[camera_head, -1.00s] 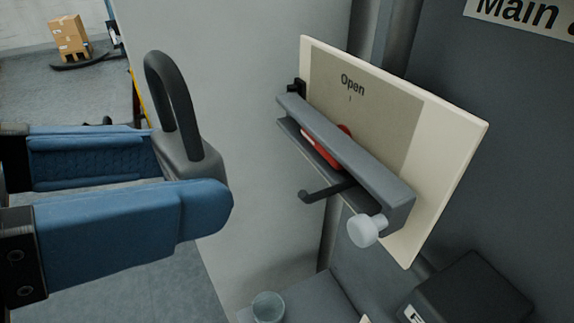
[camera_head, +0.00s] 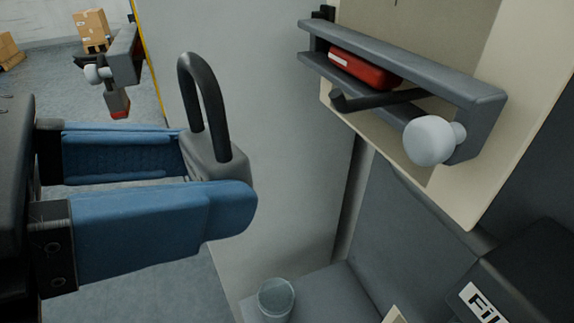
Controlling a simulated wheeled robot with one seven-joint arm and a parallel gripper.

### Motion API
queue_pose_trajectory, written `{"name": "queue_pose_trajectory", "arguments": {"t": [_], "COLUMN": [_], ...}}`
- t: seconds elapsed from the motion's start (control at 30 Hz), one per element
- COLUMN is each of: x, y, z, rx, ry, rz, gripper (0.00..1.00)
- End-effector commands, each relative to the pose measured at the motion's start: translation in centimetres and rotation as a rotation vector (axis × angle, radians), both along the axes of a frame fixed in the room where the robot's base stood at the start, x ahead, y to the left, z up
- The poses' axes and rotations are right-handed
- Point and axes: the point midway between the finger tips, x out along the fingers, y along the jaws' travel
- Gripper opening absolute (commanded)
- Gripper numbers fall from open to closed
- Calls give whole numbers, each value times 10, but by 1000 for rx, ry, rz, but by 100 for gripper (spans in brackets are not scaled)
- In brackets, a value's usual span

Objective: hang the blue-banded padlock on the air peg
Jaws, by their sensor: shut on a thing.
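My gripper (camera_head: 218,178) has blue fingers and is shut on a grey padlock (camera_head: 212,152). Its dark shackle loop points up above the fingers. The near finger hides the lower body, and I see no blue band on it. A dark peg (camera_head: 375,100) with an upturned tip sticks out below a grey bracket (camera_head: 430,75) on the cream panel, right of the padlock. Nothing hangs on the peg. The padlock is apart from it, to the left and somewhat lower in the picture. No label naming the peg is readable.
A red piece (camera_head: 365,70) sits inside the bracket, and a white knob (camera_head: 430,140) juts from its right end. A second bracket (camera_head: 125,55) with a red-ended hanging piece (camera_head: 118,103) is at upper left. A cup (camera_head: 276,299) and a black box (camera_head: 525,275) are below.

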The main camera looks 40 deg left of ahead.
Motion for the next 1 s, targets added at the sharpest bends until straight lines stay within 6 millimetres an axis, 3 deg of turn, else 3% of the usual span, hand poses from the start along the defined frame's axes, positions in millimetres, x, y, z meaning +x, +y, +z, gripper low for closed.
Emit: {"name": "queue_pose_trajectory", "arguments": {"t": [0.27, 1.0], "x": [4, 39], "y": [-1, -16], "z": [-6, -9], "rx": [0, 0], "ry": [0, 0], "rz": [0, 0], "gripper": [13, 13]}}
